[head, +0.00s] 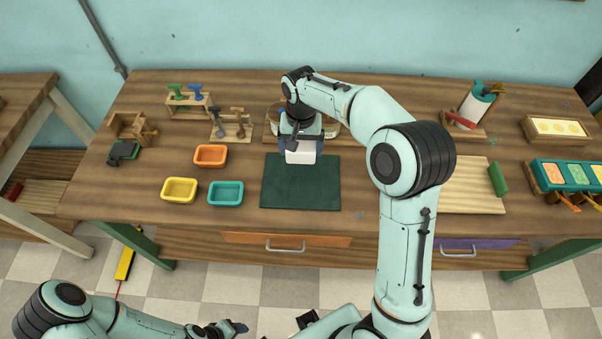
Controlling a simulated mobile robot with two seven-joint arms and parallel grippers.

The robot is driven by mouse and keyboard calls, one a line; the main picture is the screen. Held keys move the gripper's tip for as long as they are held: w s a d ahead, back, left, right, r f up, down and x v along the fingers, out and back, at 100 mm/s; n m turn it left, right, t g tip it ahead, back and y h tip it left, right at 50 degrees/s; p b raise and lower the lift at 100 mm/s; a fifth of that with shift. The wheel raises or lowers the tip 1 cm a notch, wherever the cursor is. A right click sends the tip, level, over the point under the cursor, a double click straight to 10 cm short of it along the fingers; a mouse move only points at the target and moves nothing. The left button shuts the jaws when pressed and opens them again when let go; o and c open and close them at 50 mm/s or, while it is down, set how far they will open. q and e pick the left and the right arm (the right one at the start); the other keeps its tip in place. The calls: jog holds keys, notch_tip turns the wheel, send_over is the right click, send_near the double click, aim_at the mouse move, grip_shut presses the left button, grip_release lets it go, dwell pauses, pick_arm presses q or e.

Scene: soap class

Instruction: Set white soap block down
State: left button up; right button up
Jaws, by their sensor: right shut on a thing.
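The white soap block (301,154) is between the fingers of my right gripper (300,146). That gripper points down and is shut on the block. In the head view the block overlaps the far edge of a dark green mat (300,190); I cannot tell whether it touches the mat. My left gripper (230,328) is low at the bottom edge, away from the table, and its fingers are too unclear to read.
An orange tray (210,155), a yellow tray (180,190) and a teal tray (226,193) lie left of the mat. Behind my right gripper is a wooden tray (343,140). A pale board (470,187) lies right. The mat's near part is clear.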

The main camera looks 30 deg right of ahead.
notch_tip(320, 180, down, 12)
jog(key=shift+b, duration=0.35)
pick_arm(q)
jog(key=shift+s+f, duration=0.4)
jog(key=shift+f, duration=0.15)
pick_arm(e)
jog(key=shift+f, duration=0.25)
jog(key=o, duration=0.9)
jog(key=shift+r, duration=0.3)
pick_arm(q)
jog(key=shift+w+r+p, duration=0.4)
jog(key=shift+r+p, duration=0.05)
jog(key=shift+r, duration=0.15)
pick_arm(e)
notch_tip(320, 180, up, 12)
jog(key=shift+f, duration=0.1)
jog(key=shift+s, duration=0.1)
